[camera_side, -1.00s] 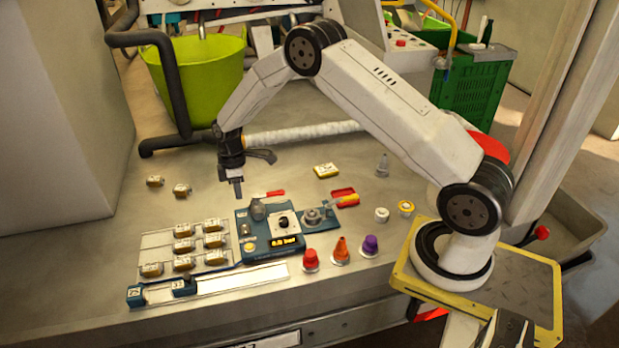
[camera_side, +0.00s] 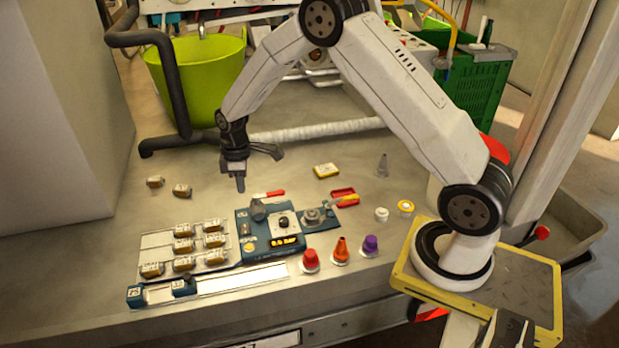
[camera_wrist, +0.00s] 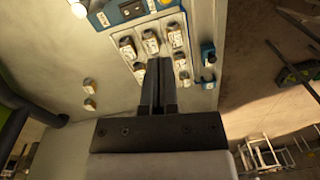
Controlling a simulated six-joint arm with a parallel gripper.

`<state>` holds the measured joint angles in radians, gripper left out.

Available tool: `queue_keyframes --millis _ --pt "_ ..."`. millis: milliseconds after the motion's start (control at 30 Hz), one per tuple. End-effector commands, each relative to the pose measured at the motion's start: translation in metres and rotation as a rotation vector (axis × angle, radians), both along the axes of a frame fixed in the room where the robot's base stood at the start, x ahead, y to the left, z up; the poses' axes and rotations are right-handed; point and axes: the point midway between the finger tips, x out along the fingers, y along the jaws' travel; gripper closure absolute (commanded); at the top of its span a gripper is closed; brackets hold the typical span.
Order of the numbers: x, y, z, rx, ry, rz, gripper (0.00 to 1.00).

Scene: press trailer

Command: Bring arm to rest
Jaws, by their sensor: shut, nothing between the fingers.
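My arm is raised over the bench, with my gripper (camera_side: 240,186) pointing down above the bench top, behind the blue press unit (camera_side: 285,232) and clear of it. The fingers are closed together and empty. In the wrist view my gripper (camera_wrist: 158,65) is also shut, with nothing between the fingers. The arm's shoulder stands on a yellow-edged base plate at the right.
A tray (camera_side: 158,241) of several tan blocks lies left of the press unit. Red, orange and purple cones (camera_side: 341,249) stand in front. Two loose blocks (camera_side: 155,182) lie at left. A green tub (camera_side: 200,75) and black pipe (camera_side: 170,80) stand behind.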

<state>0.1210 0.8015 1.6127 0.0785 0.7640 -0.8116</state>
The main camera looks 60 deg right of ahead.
Motion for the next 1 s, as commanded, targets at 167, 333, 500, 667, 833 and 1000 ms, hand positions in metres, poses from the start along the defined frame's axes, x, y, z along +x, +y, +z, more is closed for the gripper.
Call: queue_keyframes --millis 167,333,500,667,833,1000 --pt "-0.028 0.011 0.028 -0.02 -0.04 -0.11 1.0" --pt "-0.058 0.021 0.049 -0.029 -0.078 -0.216 1.0" --pt "-0.092 0.03 0.066 -0.031 -0.118 -0.321 1.0" --pt "-0.126 0.037 0.077 -0.026 -0.155 -0.419 1.0" --pt "-0.163 0.044 0.085 -0.014 -0.193 -0.52 1.0" --pt "-0.192 0.048 0.088 0.0 -0.22 -0.597 1.0"
